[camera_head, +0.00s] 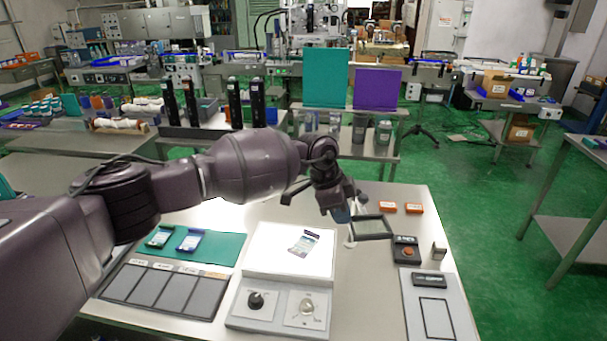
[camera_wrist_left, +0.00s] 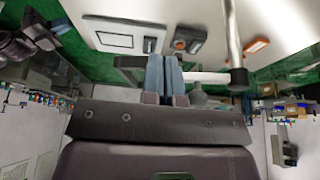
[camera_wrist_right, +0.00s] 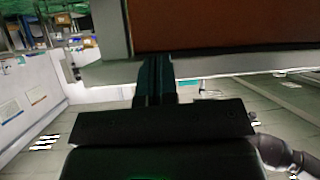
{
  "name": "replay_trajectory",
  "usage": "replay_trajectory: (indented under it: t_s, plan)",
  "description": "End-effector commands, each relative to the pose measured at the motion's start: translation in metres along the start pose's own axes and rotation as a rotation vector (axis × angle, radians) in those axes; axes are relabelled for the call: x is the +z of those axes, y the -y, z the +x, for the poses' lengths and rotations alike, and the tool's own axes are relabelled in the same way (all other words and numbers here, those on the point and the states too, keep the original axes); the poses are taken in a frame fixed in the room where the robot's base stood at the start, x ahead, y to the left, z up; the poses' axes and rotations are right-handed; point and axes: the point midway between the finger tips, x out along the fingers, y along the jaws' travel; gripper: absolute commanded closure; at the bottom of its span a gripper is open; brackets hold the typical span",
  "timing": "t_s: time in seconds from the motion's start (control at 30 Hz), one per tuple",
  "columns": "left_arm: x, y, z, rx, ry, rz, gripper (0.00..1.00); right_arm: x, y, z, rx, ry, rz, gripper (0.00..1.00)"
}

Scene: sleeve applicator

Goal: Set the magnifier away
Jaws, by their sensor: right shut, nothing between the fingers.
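The magnifier (camera_head: 374,227) is a dark rectangular frame on a pale post and arm, just right of the lit white panel (camera_head: 282,250) in the head view. My left gripper (camera_head: 342,212) is at the frame's left side. In the left wrist view its blue fingers (camera_wrist_left: 163,75) are close together on the dark magnifier frame (camera_wrist_left: 130,63), beside the pale post (camera_wrist_left: 232,40); the fingers partly hide the contact. My right gripper (camera_wrist_right: 155,80) shows only in its own wrist view, shut and empty, near a grey-edged reddish-brown panel.
A printed card (camera_head: 304,243) lies on the lit panel. Two knobs are on the box front. A black-and-orange button box (camera_head: 406,249) and orange blocks (camera_head: 387,207) stand right of the magnifier. A grey outlined plate (camera_head: 437,318) lies at front right. Dark trays (camera_head: 165,288) are at left.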

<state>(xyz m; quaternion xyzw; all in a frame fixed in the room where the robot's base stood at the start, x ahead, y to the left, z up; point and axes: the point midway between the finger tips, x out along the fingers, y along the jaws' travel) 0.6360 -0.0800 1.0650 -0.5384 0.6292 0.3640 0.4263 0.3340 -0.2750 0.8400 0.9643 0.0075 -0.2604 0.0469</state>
Motion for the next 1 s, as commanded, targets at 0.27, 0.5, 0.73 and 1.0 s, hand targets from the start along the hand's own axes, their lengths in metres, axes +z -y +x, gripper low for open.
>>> replay_trajectory:
  t_s: [0.27, 0.5, 0.73, 1.0]
  plan:
    - [-0.009, -0.004, 0.006, 0.005, 0.002, 0.0, 1.0, 0.004, -0.002, -0.009, 0.003, 0.024, 0.002, 1.0]
    - [-0.01, -0.004, 0.008, 0.006, 0.002, 0.001, 1.0, 0.01, -0.002, -0.011, 0.004, 0.036, 0.003, 1.0]
    - [-0.011, -0.005, 0.008, 0.007, 0.002, 0.001, 1.0, 0.005, -0.002, -0.009, 0.004, 0.026, 0.003, 1.0]
    - [-0.004, -0.002, 0.005, 0.007, 0.002, 0.0, 1.0, -0.004, -0.001, -0.006, 0.002, 0.009, 0.004, 1.0]
